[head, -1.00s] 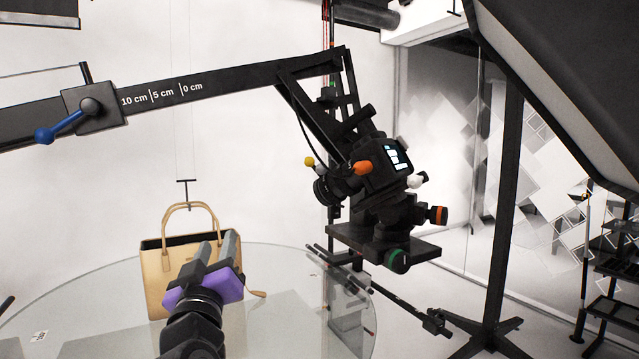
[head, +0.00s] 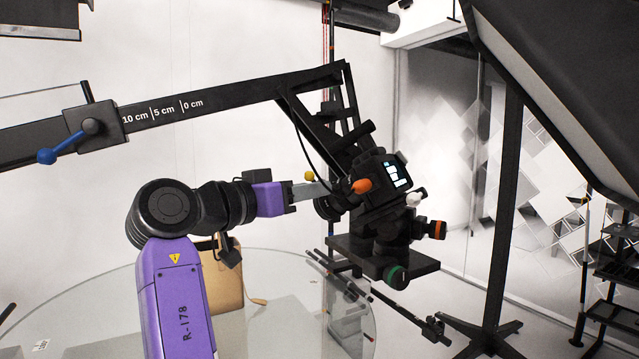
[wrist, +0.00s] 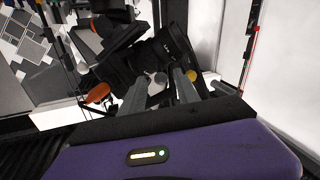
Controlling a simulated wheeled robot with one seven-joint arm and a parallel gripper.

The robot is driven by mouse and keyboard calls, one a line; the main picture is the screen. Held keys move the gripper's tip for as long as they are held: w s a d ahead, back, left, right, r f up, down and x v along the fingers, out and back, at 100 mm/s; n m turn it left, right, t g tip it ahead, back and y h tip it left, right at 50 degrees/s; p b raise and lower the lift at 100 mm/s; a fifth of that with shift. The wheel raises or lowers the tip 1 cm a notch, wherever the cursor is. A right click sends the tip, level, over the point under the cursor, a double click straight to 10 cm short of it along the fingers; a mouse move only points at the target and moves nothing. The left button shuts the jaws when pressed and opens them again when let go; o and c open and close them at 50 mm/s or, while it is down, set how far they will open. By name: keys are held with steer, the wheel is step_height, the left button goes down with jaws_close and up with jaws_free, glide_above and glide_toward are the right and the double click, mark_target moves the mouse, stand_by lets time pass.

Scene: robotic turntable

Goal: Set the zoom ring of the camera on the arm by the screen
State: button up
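The black camera (head: 385,180), with a small lit screen on its back, hangs on the boom arm (head: 230,92). Its lens (head: 326,207) points down and left, and the ribbed lens barrel also shows in the wrist view (wrist: 150,60). Which band is the zoom ring I cannot tell. My gripper (head: 322,188) reaches in from the left, its fingertips at the lens. In the wrist view my two grey fingers (wrist: 160,75) stand apart, with the lens just beyond and partly between their tips. Whether they touch it I cannot tell.
An orange knob (head: 362,186) and a yellow knob (head: 309,176) sit close to my fingers. Under the camera is a black plate (head: 345,246) with orange and green knobs. A tan handbag (head: 225,285) stands on the glass turntable (head: 110,300), partly behind my arm.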

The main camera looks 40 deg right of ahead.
mark_target(338, 192)
steer(key=shift+d+p, duration=0.3)
steer(key=shift+d, duration=1.35)
steer(key=shift+w, duration=0.1)
jaws_close()
